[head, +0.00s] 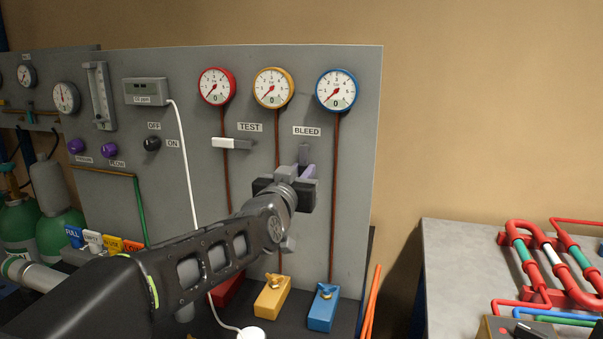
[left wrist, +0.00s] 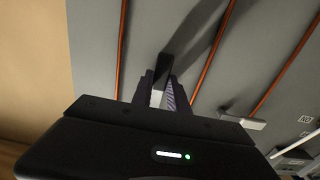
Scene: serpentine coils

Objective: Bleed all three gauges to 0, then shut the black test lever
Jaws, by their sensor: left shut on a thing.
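Three round gauges with red (head: 216,86), yellow (head: 273,88) and blue (head: 336,90) rims hang on the grey panel. Each needle points to the lower left, and each small window seems to read 0. Under the TEST label a pale lever (head: 231,144) lies level; it also shows in the left wrist view (left wrist: 243,121). My left gripper (head: 303,181) is at the panel below the BLEED label, shut on the bleed lever (head: 304,155). In the left wrist view that dark lever (left wrist: 165,68) runs between the fingertips (left wrist: 162,92). My right gripper is not in view.
Yellow (head: 271,300) and blue (head: 323,308) blocks with wing handles stand below my arm. A white cable (head: 184,150) hangs down the panel. A bench with coloured pipes (head: 535,240) stands at right.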

